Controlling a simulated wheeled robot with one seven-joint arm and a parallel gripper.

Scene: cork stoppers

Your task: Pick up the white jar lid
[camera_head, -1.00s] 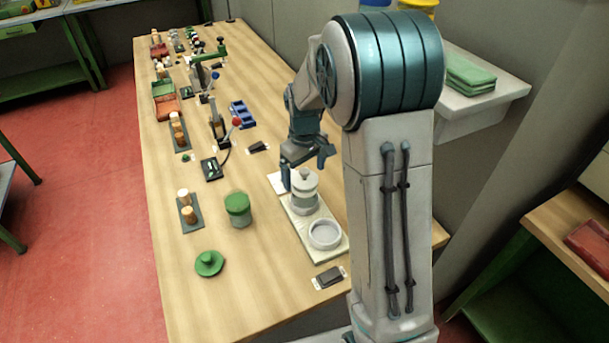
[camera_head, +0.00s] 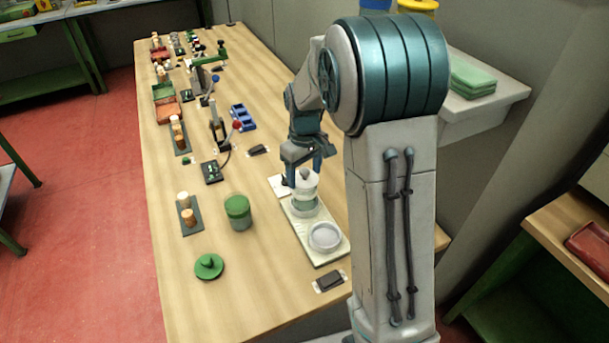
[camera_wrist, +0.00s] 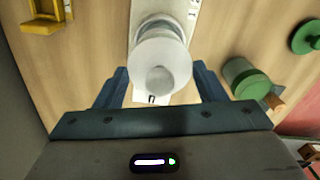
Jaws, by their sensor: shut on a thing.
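The white jar lid (camera_head: 306,187) with its round knob is on top of the glass jar (camera_head: 304,207), which stands on a pale board (camera_head: 324,258). My gripper (camera_head: 304,173) points down over it, with its blue fingers on either side of the lid. In the wrist view, the lid (camera_wrist: 176,57) lies between the two fingers of my gripper (camera_wrist: 162,78), knob towards the camera. The gripper is shut on the lid. I cannot tell whether there is a gap between lid and jar.
A round pale dish (camera_head: 325,236) sits on the near end of the board. A small dark block (camera_head: 329,280) lies in front. Bare tabletop is left of the board.

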